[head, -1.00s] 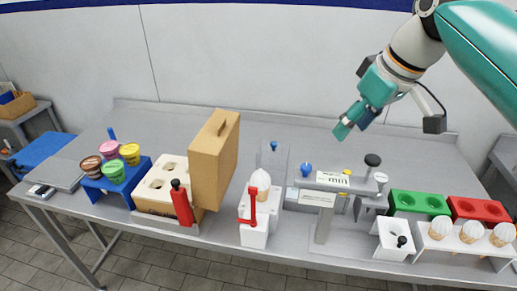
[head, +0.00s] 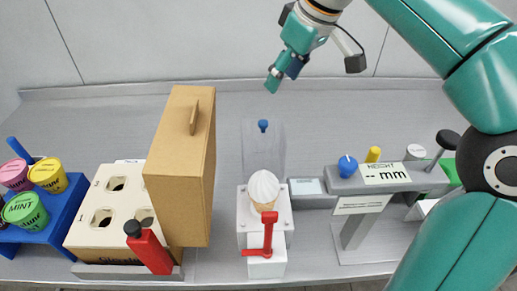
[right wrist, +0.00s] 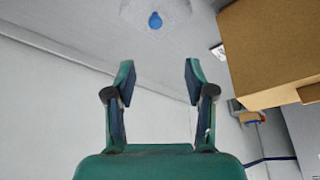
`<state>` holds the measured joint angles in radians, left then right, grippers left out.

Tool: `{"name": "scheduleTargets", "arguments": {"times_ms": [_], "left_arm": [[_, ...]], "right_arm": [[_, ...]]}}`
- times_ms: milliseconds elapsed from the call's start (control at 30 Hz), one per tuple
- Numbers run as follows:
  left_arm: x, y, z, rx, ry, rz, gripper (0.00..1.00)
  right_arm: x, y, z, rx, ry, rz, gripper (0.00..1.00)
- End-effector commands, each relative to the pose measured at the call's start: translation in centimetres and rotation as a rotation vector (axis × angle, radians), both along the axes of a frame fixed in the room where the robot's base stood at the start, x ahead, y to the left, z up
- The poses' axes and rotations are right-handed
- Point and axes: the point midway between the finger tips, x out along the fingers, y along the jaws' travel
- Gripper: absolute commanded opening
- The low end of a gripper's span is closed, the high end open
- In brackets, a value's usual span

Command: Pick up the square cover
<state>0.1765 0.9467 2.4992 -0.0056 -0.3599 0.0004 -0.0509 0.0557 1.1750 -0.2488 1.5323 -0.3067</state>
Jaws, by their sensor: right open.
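The clear square cover (head: 264,148) with a blue knob on top stands on the grey table, behind the ice cream cone (head: 263,188) on its white stand. In the right wrist view the see-through cover (right wrist: 172,14) shows at the top edge, partly cut off, its blue knob beyond the fingers. My right gripper (head: 274,79) is above and behind the cover in the head view, apart from it. In the right wrist view my right gripper (right wrist: 160,82) is open with nothing between its fingers. My left gripper is not in view.
A tall brown box (head: 180,170) with a top handle stands left of the cover. A grey height gauge (head: 370,180) stands to the right. A red clamp (head: 267,234) is in front. The table behind the cover is clear.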

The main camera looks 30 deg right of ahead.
Motion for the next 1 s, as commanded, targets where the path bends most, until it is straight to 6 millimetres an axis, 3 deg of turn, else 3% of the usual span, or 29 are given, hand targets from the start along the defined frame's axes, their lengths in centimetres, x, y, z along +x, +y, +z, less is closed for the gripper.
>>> {"name": "scheduleTargets", "arguments": {"times_ms": [400,767,1000], "left_arm": [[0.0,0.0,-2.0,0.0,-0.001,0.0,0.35],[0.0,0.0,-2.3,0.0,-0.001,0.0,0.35],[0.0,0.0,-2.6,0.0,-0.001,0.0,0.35]], "right_arm": [[2.6,0.2,-7.9,0.001,0.005,-0.013,0.54],[3.7,0.2,-10.5,0.001,0.002,-0.016,0.54],[4.9,0.0,-13.6,0.001,0.004,-0.015,0.54]]}}
